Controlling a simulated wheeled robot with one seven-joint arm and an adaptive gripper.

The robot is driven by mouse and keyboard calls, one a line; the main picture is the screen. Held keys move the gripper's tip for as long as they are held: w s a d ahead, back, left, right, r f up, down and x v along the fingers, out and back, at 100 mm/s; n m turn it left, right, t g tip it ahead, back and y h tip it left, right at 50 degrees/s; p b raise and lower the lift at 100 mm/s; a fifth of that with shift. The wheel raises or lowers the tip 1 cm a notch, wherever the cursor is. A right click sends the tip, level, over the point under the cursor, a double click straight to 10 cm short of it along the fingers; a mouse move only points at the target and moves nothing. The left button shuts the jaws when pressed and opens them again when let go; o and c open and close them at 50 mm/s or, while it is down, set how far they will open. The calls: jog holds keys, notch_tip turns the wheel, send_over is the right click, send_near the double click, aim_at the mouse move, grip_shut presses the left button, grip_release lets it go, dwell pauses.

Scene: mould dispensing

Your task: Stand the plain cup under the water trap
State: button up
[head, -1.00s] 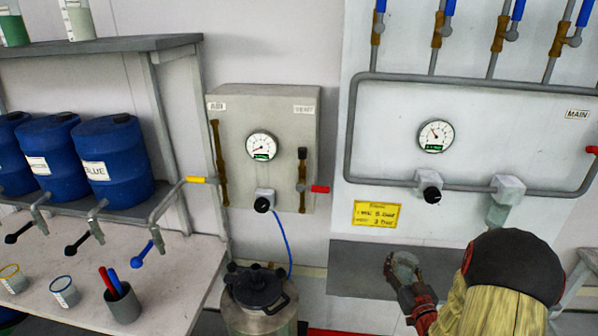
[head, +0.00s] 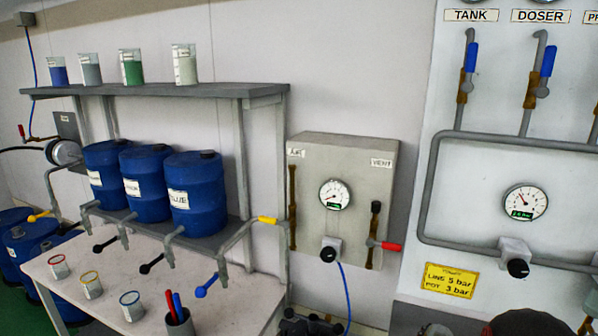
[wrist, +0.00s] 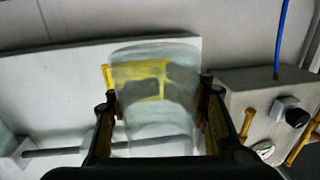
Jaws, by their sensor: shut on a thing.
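The plain cup (wrist: 155,120) is clear and has no coloured band. It is held between the fingers of my gripper (wrist: 157,90) in the wrist view, with the yellow sign showing through it. In the head view only a sliver of the cup (head: 434,329) shows at the bottom edge. The water trap's translucent bowl (wrist: 6,140) shows partly at the left edge of the wrist view, beside a white block on the pipe, apart from the cup. The trap is outside the head view.
A yellow pressure sign (head: 449,281) and a gauge (head: 525,202) are on the white panel. A grey box (head: 343,200) hangs left of it. The bench (head: 235,312) holds cups with red, yellow and blue rims and a pen pot (head: 180,325).

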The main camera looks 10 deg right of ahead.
jog(key=w+a+f+n+t+y, duration=0.1)
jog(key=w+a+f+n+y, duration=0.15)
jog(key=a, duration=0.75)
jog(key=w+a+f+n+y, duration=0.1)
jog(key=a+y, duration=0.2)
jog(key=a, duration=0.6)
jog(key=w+a+f+n+t+y, duration=0.1)
jog(key=w+a+f+y, duration=0.1)
jog(key=a, duration=0.8)
jog(key=s+f, duration=0.6)
jog(key=f, duration=0.1)
